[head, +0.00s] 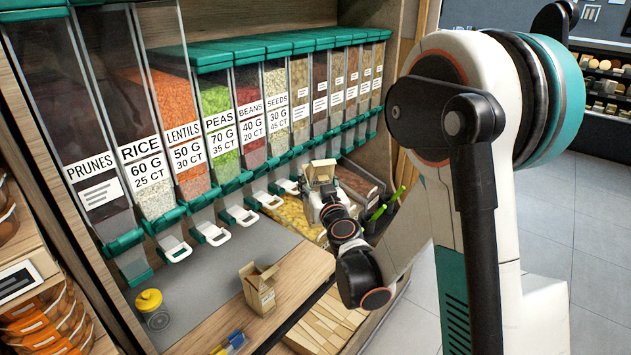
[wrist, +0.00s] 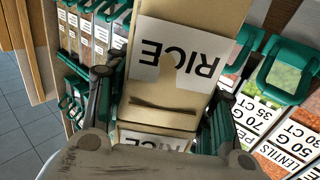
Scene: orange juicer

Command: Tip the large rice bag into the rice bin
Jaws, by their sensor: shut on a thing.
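The rice bin (head: 140,175) is a clear dispenser with a RICE label, a teal base and a white lever, in the left part of the head view. The large rice bag (wrist: 175,85) is tan with a white RICE label that reads upside down in the wrist view. My gripper (wrist: 160,105) is shut on it, with a finger on each side. In the head view my gripper (head: 325,195) is at the middle, in front of the far dispensers, well right of the rice bin. The held bag shows only small there (head: 321,172), partly hidden by my wrist.
More dispensers, such as prunes (head: 90,165), lentils (head: 185,140) and peas (head: 220,125), line the wall under teal lids. Trays lie behind my gripper. Floor is clear at right.

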